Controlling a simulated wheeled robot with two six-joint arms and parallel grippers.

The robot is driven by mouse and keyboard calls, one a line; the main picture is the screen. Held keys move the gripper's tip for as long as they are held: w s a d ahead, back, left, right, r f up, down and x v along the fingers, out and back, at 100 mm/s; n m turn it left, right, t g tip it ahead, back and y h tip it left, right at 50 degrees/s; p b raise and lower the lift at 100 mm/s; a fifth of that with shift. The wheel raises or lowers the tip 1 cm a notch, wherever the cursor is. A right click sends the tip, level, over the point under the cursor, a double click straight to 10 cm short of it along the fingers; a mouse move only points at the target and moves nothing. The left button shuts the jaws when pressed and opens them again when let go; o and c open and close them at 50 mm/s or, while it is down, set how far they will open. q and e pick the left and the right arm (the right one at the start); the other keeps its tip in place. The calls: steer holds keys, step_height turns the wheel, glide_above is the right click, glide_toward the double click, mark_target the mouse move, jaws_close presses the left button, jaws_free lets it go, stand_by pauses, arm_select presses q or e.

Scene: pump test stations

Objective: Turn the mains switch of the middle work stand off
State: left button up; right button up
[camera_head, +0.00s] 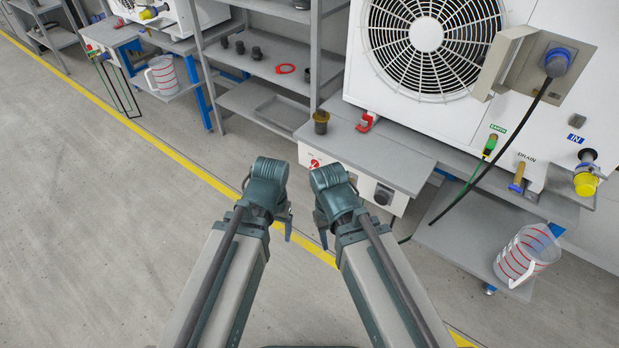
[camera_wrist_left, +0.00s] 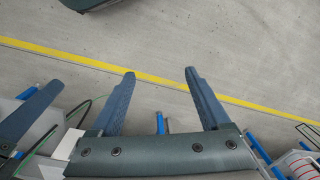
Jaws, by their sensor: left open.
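A work stand (camera_head: 400,168) with a white fan unit on it stands at the right in the head view.
A grey shelf (camera_head: 272,70) stands behind, left of the stand. A measuring jug (camera_head: 527,256) sits on the lower shelf at right. A dark cable (camera_head: 493,160) hangs from the blue plug. Another stand (camera_head: 112,34) is at far left. The floor at left is clear.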

arm_select(q)
steer(key=w+a+f+n+t+h+b, duration=0.1)
steer(key=w+a+f+b, duration=0.1)
steer(key=f+b, duration=1.05)
steer(key=w+a+f+h+b, duration=0.1)
steer(key=w+f+b, duration=0.1)
steer(key=f+b, duration=1.05)
steer(key=n+t+h+b, duration=0.6)
steer(key=t+h+b, duration=0.4)
steer(key=t, duration=0.4)
glide_toward(311, 167)
steer(key=shift+y, duration=0.3)
steer(key=x, duration=0.6)
steer(key=b+x, duration=0.1)
steer(key=x, duration=0.2)
steer(key=shift+w+d+r, duration=0.1)
steer(key=shift+d+r, duration=0.05)
steer(key=shift+r, duration=0.1)
steer(key=shift+c, duration=0.2)
